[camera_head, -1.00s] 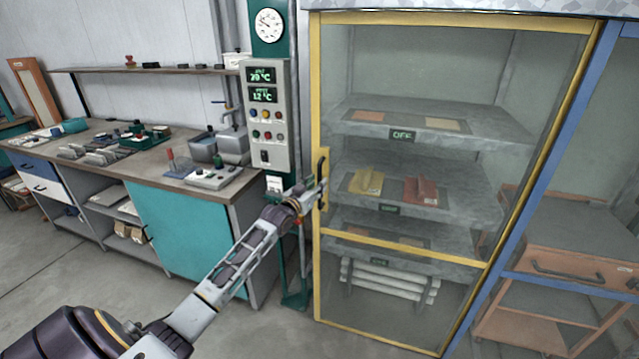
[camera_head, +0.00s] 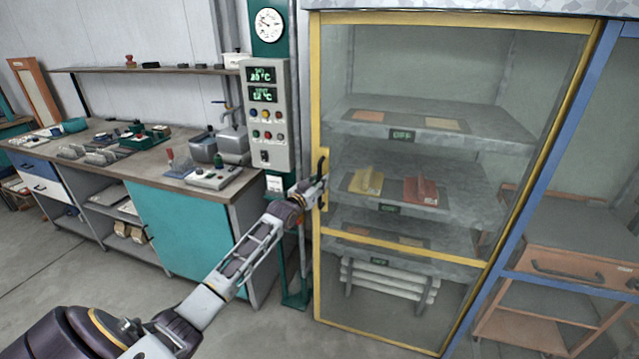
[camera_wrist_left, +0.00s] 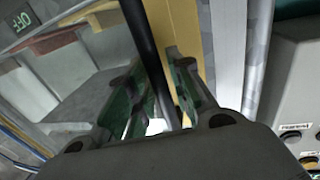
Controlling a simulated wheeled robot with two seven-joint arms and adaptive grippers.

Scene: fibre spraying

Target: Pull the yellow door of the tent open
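The yellow-framed glass door (camera_head: 316,100) of the tent is closed in the head view. Its handle (camera_head: 324,162) is a dark upright bar on a yellow mount at the door's left edge. My left gripper (camera_head: 320,187) is at the handle's lower part. In the left wrist view the dark handle bar (camera_wrist_left: 143,45) passes between the two green-padded fingers of my left gripper (camera_wrist_left: 160,95), which are close in on it from both sides. The exact contact is partly hidden. My right gripper is in neither view.
Left of the door stands a control box (camera_head: 267,115) on a green post. A workbench (camera_head: 180,225) with a teal panel runs farther left. Shelves inside hold a yellow piece (camera_head: 367,182) and a red piece (camera_head: 420,190). A blue frame (camera_head: 535,190) borders the door's right. Floor in front is clear.

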